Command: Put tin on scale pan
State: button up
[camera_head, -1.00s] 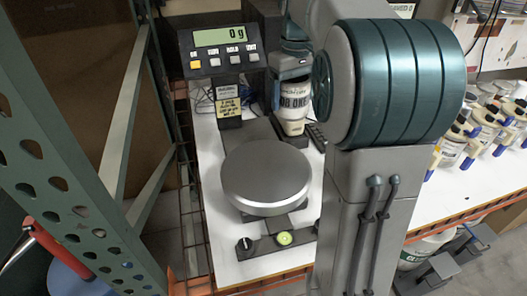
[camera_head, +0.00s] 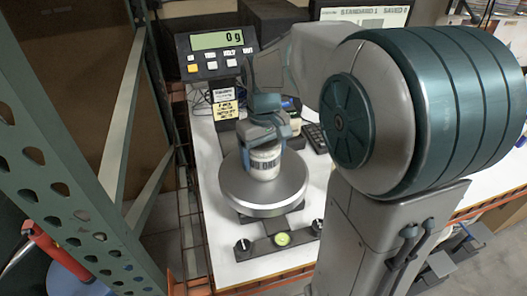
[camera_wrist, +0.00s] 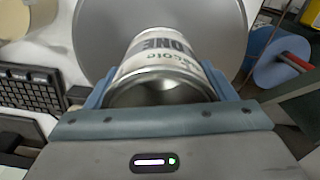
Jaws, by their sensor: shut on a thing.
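A white tin (camera_head: 264,163) with dark lettering is over the round metal scale pan (camera_head: 292,190), toward its back half. My gripper (camera_head: 264,140) is shut on the tin from above, one finger on each side. In the wrist view the tin (camera_wrist: 165,62) sits between the fingers, its near rim close to the palm, with the pan (camera_wrist: 98,35) beyond it. I cannot tell whether the tin's base touches the pan. The scale display (camera_head: 217,41) reads 0 g.
A keyboard (camera_wrist: 35,92) lies on the white table beside the scale. A green perforated rack post (camera_head: 70,170) stands at the left. My arm hides much of the right side. A small container (camera_head: 292,106) stands behind the tin.

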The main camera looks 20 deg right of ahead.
jog(key=shift+f, duration=0.2)
jog(key=o, duration=1)
notch_tip(320, 180, up, 11)
jog(key=s+f+m+t, duration=0.1)
jog(key=s+f, duration=0.2)
jog(key=s, duration=0.1)
jog(key=s+f+m+t, duration=0.1)
jog(key=s+f, duration=0.3)
jog(key=s, duration=0.1)
jog(key=s+f+m+t, duration=0.1)
jog(key=s+f, duration=0.2)
jog(key=s, duration=0.2)
jog(key=shift+s+f, duration=0.2)
jog(key=shift+s, duration=0.05)
